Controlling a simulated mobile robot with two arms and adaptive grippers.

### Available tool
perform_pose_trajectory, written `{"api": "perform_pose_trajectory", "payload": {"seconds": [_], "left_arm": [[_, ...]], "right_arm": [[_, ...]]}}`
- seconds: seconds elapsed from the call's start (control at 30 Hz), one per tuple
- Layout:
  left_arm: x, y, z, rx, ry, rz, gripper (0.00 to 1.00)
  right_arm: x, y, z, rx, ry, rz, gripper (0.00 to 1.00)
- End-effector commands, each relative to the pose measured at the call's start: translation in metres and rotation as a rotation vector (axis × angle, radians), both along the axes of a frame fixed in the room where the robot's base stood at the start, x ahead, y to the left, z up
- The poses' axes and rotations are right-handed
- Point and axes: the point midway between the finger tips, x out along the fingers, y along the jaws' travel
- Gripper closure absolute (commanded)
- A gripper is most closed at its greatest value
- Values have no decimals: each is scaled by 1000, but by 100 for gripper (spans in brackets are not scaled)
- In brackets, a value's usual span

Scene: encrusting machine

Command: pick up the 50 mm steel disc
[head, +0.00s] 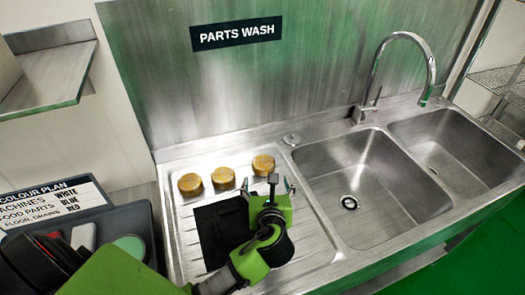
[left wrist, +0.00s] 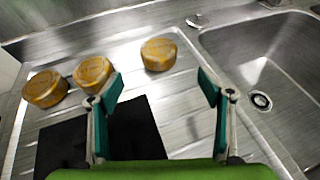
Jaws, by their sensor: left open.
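I cannot make out a disc that is clearly the 50 mm steel disc. Three round brass-coloured pieces stand in a row on the ribbed drainboard: left (head: 190,184), middle (head: 223,178) and right (head: 263,165). They also show in the left wrist view: left (left wrist: 45,89), middle (left wrist: 93,73), right (left wrist: 158,53). A small grey round fitting (head: 291,140) is on the steel deck behind; I cannot tell whether it is loose. My left gripper (head: 268,188) is open and empty over the drainboard, on the near side of the right brass piece. My right gripper is not in view.
A black mat (head: 209,237) lies on the drainboard beside my left gripper. Two sink bowls, near (head: 340,175) and far (head: 445,135), and a tall tap (head: 376,85) are to the right. A dark crate (head: 140,213) with mixed items stands at lower left.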

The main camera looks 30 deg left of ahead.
Motion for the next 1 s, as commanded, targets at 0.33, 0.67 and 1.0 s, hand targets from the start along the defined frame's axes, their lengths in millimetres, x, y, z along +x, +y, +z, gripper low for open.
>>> {"api": "perform_pose_trajectory", "payload": {"seconds": [0.33, 0.67, 1.0], "left_arm": [[44, 27, -20, 2, 1, 2, 28], [69, 42, -33, 0, 0, 1, 28], [101, 63, -46, 0, 0, 1, 28]], "right_arm": [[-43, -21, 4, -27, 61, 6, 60], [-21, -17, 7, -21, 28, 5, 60], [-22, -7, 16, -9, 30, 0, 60]]}}
